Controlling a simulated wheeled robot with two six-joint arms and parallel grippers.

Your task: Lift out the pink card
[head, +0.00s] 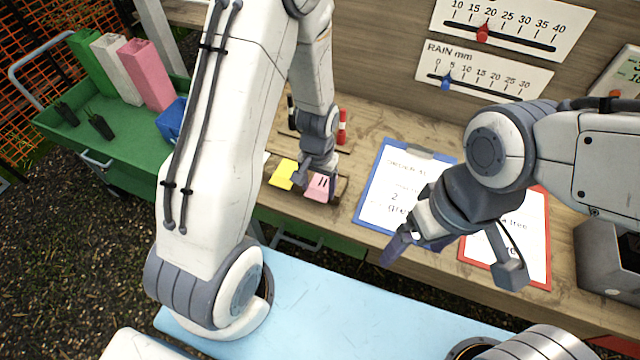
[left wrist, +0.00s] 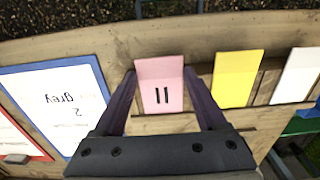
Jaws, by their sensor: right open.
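The pink card (head: 318,189) with a dark "11" mark is in a row with the yellow card at the bench's front, left of the blue-edged clipboard. It also shows in the left wrist view (left wrist: 160,88), level with its neighbours. My left gripper (head: 320,178) reaches down over it. In the left wrist view, its two dark fingers lie along the card's two side edges, with the tips against them and the card filling the gap. The card's lower end is hard to make out. My right gripper (head: 450,262) is open and empty above the clipboards.
The yellow card (left wrist: 236,78) is close beside the pink one, with a white card (left wrist: 297,75) beyond. A blue-edged clipboard (head: 378,195) and a red-edged one (head: 540,250) lie to the right. A grey box (head: 605,262) is at far right. A green cart (head: 130,135) stands left.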

